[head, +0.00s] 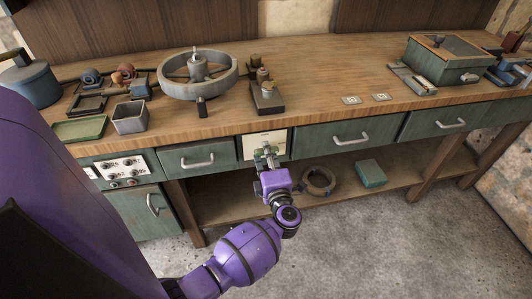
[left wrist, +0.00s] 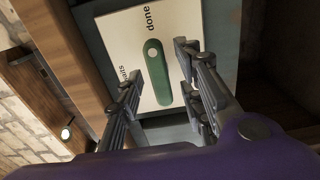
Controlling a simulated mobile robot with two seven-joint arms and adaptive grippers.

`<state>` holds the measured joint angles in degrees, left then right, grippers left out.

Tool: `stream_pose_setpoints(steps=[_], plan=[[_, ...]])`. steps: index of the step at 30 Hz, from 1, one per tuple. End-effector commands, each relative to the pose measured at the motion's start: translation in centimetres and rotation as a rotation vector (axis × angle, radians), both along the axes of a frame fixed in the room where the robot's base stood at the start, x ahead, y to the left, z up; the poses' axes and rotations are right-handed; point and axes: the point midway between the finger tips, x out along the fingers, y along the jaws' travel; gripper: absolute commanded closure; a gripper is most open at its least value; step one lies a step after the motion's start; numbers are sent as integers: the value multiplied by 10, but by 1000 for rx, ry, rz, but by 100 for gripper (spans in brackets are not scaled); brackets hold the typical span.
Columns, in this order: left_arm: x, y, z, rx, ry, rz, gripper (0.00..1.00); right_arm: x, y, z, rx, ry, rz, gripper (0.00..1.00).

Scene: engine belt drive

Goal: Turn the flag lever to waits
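The flag lever (left wrist: 158,78) is a green bar on a pale plate (left wrist: 185,20). Its round pivot is near the plate's middle, and its free end points down in the left wrist view. The word "waits" (left wrist: 124,82) is at the left, partly covered by a finger. My left gripper (left wrist: 158,62) is open, with one finger on each side of the lever and visible gaps to it. In the head view, my left gripper (head: 267,158) is in front of the plate (head: 265,139) on the bench front. My right gripper is not in view.
The plate sits between green drawers (head: 200,158) with metal handles. A handwheel (head: 198,76), a grey box (head: 130,117) and a green chest (head: 442,60) stand on the bench top. A ring (head: 318,181) and a green box (head: 371,173) lie on the lower shelf.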

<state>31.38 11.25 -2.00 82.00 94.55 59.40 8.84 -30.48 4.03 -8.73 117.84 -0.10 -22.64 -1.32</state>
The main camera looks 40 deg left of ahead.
Motion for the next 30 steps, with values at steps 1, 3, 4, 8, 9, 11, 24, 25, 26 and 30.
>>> stream_pose_setpoints(steps=[1, 3, 4, 8, 9, 11, 24, 25, 26, 30], plan=[[2, 3, 0, 1, 1, 0, 66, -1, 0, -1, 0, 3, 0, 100], [4, 5, -1, 0, 1, 0, 66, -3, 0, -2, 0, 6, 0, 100], [4, 6, -1, 0, 1, 0, 66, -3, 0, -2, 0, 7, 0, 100], [5, 6, -1, -1, 1, 0, 66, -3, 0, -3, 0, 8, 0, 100], [5, 6, -1, -1, 1, 0, 66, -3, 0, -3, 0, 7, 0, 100], [5, 6, 0, 0, 0, 0, 66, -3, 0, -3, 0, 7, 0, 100], [4, 6, -1, -1, 0, 0, 100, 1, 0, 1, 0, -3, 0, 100], [4, 6, -1, -3, -1, 0, 100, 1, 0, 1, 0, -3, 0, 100], [4, 6, -1, -6, -4, 0, 100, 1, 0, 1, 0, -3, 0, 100], [4, 5, -3, -27, -27, 1, 100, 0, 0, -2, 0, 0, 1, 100]])
